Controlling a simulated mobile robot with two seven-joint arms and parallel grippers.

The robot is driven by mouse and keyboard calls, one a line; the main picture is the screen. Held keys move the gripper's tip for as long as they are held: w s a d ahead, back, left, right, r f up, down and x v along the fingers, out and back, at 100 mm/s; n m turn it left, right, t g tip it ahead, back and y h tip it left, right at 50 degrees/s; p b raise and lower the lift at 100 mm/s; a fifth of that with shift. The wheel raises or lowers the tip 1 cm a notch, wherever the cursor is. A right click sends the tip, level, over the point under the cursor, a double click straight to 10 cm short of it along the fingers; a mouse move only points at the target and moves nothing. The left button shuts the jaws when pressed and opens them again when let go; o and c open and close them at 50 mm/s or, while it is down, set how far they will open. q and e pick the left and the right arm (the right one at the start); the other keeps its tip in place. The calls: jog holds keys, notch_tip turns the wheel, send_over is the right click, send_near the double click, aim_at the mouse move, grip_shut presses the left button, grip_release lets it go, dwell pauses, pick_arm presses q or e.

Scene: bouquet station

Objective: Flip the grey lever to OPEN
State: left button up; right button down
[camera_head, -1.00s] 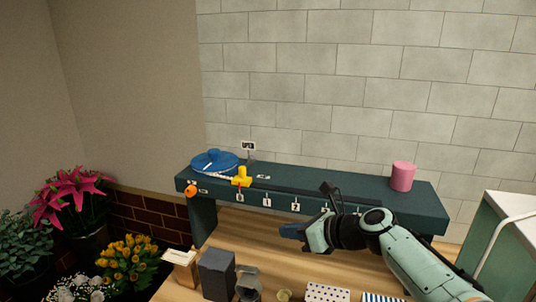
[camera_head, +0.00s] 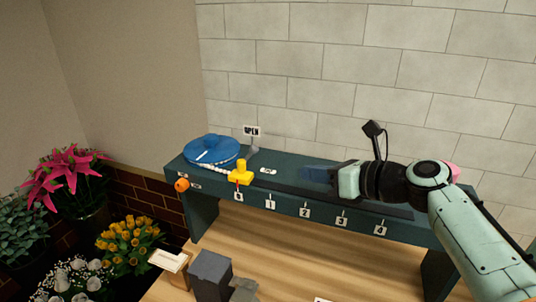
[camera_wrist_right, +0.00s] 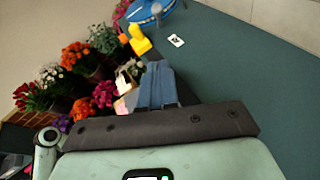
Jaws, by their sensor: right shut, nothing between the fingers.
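A white OPEN sign (camera_head: 251,131) stands at the back edge of the dark green shelf (camera_head: 280,187). A small grey piece that looks like the lever (camera_head: 254,149) shows just below the sign; its exact position is too small to tell. My right gripper (camera_head: 306,174) is shut and empty, over the shelf top to the right of the lever, pointing left and apart from it. My left gripper is not in view.
A blue round dial (camera_head: 212,149), a yellow knob (camera_head: 241,174) and an orange knob (camera_head: 181,185) sit at the shelf's left end. A pink object (camera_head: 454,171) is mostly hidden behind my right arm. Flowers (camera_head: 65,180) stand at the left.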

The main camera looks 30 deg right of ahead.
aim_at(278, 183)
jog(key=x, duration=0.9)
jog(key=shift+w+f+p, duration=0.1)
jog(key=shift+w+p, duration=0.2)
jog(key=shift+w, duration=0.1)
jog(key=w, duration=0.1)
jog(key=w+r+p, duration=0.1)
jog(key=w, duration=0.1)
jog(key=shift+a+r+p, duration=0.3)
jog(key=shift+a+p, duration=0.05)
jog(key=shift+w, duration=0.55)
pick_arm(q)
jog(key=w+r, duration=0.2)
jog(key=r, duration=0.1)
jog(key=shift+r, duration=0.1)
pick_arm(e)
jog(key=shift+s, duration=0.15)
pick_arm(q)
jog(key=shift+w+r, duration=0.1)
